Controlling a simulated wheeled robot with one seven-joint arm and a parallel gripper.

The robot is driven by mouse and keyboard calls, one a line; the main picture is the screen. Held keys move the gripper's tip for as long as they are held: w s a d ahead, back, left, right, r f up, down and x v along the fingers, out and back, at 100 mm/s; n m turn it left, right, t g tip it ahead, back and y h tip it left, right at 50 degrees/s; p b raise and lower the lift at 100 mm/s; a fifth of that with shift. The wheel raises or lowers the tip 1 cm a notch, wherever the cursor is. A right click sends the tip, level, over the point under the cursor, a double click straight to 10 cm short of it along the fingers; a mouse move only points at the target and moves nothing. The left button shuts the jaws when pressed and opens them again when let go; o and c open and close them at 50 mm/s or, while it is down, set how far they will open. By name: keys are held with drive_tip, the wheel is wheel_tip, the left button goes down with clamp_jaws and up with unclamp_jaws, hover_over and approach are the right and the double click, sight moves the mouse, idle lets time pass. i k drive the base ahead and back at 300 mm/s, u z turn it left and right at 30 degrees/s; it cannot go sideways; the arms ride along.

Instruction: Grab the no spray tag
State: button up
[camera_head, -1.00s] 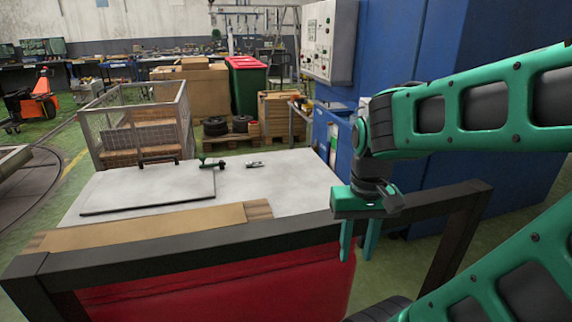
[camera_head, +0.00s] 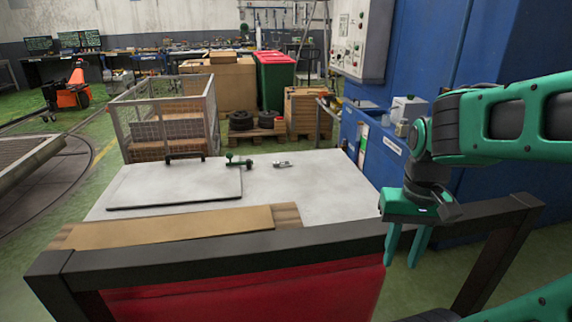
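No tag with readable "no spray" lettering can be made out. A small greyish-white item (camera_head: 283,163) lies at the far side of the white tabletop (camera_head: 300,190); it is too small to identify. A green, knobbed tool-like thing (camera_head: 238,161) lies to its left. My gripper (camera_head: 400,264) points down at the right, beside the dark rail at the table's near right. Its two green fingers are apart with nothing visible between them. It is well to the right of and nearer than the small items.
A thin grey board (camera_head: 175,187) lies on the tabletop, with a brown strip (camera_head: 170,229) along the near edge. A dark frame rail (camera_head: 210,257) crosses in front. A blue cabinet (camera_head: 385,150) stands at the right, and a mesh crate (camera_head: 165,120) stands behind the table.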

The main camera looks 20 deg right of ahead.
sight(276, 163)
drive_tip(key=i, duration=0.85)
drive_tip(key=u, duration=0.1)
